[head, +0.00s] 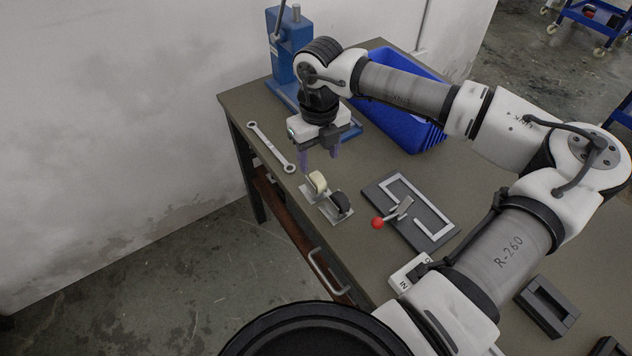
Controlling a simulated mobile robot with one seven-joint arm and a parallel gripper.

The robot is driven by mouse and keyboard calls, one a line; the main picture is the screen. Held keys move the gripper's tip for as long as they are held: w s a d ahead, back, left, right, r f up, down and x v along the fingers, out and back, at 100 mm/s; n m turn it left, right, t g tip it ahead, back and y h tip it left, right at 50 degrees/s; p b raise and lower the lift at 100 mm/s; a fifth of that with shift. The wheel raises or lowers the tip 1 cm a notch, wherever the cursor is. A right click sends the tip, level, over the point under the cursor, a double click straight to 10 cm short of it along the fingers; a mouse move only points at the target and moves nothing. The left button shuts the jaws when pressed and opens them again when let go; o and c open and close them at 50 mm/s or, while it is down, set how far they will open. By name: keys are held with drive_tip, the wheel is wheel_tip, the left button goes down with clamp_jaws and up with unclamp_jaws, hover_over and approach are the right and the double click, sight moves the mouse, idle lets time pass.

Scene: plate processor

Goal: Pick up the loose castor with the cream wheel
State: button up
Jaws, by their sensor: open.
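The castor with the cream wheel (318,181) lies on the workbench (380,262) near its left edge, wheel up on a metal plate. A second castor with a black wheel (341,203) lies right beside it, nearer to me; I cannot tell whether their plates touch. My gripper (320,160) points down just behind and above the cream wheel. Its fingers are apart with nothing seen between them. The gap between the fingertips and the castor is hard to judge from this view.
A wrench (270,147) lies left of my gripper. A blue press (288,60) and a blue bin (412,128) stand behind. A dark plate with a light track and red-knobbed lever (378,223) lies to the right. Dark blocks (547,305) sit at the lower right.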

sight(317, 174)
drive_tip(key=shift+a+f+p, duration=0.2)
drive_tip(key=shift+f+p, duration=0.95)
drive_tip(key=shift+f, duration=2.35)
drive_tip(key=c, duration=1.2)
drive_tip(key=shift+r, duration=0.1)
